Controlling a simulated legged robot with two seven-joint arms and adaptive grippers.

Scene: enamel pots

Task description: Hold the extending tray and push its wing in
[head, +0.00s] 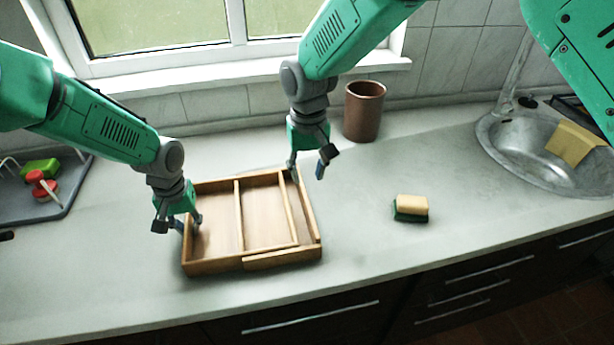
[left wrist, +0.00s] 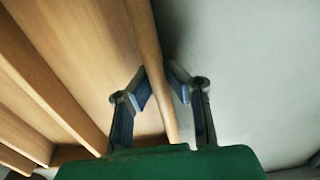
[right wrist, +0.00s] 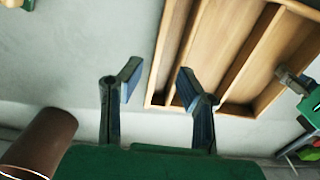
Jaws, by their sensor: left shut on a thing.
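The wooden extending tray (head: 212,265) lies on the counter, with long compartments split by dividers. Its wing (head: 311,215) is on the right side, standing out a little beyond the tray's body with a narrow gap between. My left gripper (head: 188,222) straddles the tray's left side wall and is shut on it; the left wrist view shows the wall (left wrist: 150,50) between its fingers. My right gripper (head: 306,170) is open at the wing's far right corner. In the right wrist view, one finger is close to the corner; I cannot tell whether it touches.
A brown cup (head: 364,111) stands behind and right of the tray, near my right gripper. A sponge (head: 411,207) lies to the right, with clear counter between. A sink (head: 500,150) is at far right, and a grey rack (head: 62,195) with small items at far left.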

